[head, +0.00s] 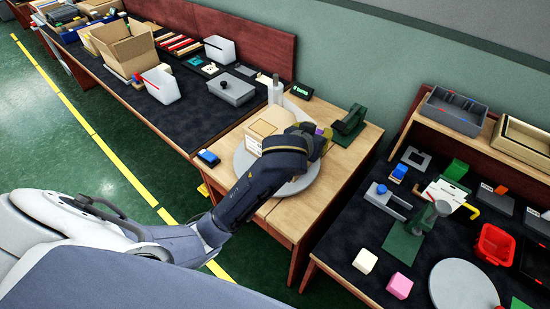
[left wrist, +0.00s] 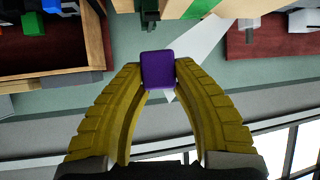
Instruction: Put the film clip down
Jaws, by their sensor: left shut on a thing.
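My left gripper (head: 322,142) is over the wooden table, near the right side of the grey round plate (head: 302,183). In the left wrist view its two yellow fingers (left wrist: 159,75) are shut on a small purple block (left wrist: 158,68), which appears to be the film clip. My right gripper is not in view.
A cardboard box (head: 264,128) stands on the plate, partly behind my left arm. A dark green device (head: 350,121) stands close to the right of the gripper. A blue item (head: 208,158) lies at the table's left. Bare wood (head: 295,215) shows in front of the plate.

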